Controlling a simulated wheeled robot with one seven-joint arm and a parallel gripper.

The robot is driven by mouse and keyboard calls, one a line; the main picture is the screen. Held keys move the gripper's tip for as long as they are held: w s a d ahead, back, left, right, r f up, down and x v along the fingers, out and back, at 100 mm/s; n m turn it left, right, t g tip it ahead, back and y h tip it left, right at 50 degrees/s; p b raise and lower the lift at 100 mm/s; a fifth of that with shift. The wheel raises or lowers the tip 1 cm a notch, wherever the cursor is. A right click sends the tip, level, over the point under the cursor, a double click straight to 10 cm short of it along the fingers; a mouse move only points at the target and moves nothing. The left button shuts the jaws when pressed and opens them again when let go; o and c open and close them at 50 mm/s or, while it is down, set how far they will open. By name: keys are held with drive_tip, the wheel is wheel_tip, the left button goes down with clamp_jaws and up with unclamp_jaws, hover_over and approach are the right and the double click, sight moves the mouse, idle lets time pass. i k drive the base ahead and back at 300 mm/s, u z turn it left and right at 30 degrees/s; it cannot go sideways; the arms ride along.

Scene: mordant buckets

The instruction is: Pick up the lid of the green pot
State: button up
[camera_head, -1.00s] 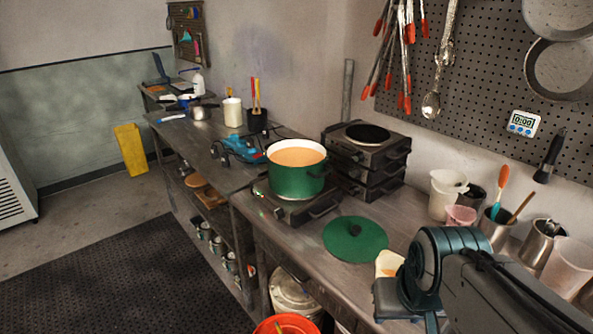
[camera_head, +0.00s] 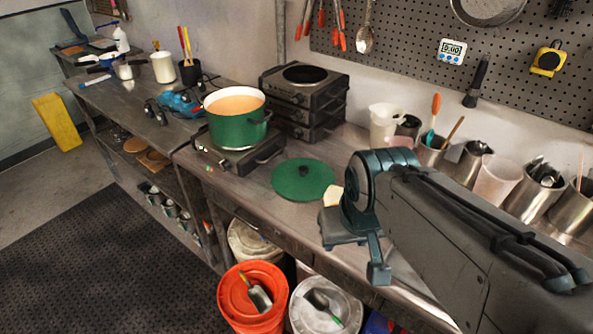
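The green lid (camera_head: 291,184) with a dark knob lies flat on the counter (camera_head: 262,208), to the right of the green pot. The green pot (camera_head: 237,131) stands uncovered on a single hot plate (camera_head: 236,163), with orange-tan liquid in it. My gripper (camera_head: 362,250) is at the end of my dark arm, in front of the counter and to the right of the lid. It is apart from the lid. Its fingers show only partly, and I cannot tell whether they are open or shut.
Stacked burners (camera_head: 303,103) stand behind the lid. A white pitcher (camera_head: 384,124) and several metal tool cups (camera_head: 430,153) line the wall at right. An orange bucket (camera_head: 245,299) and a white bucket (camera_head: 323,306) are below the counter edge. Floor at lower left is open.

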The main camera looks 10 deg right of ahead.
sight(302, 179)
drive_tip(key=z, duration=2.5)
drive_tip(key=k, duration=1.3)
drive_tip(key=u, duration=1.65)
drive_tip(key=i, duration=1)
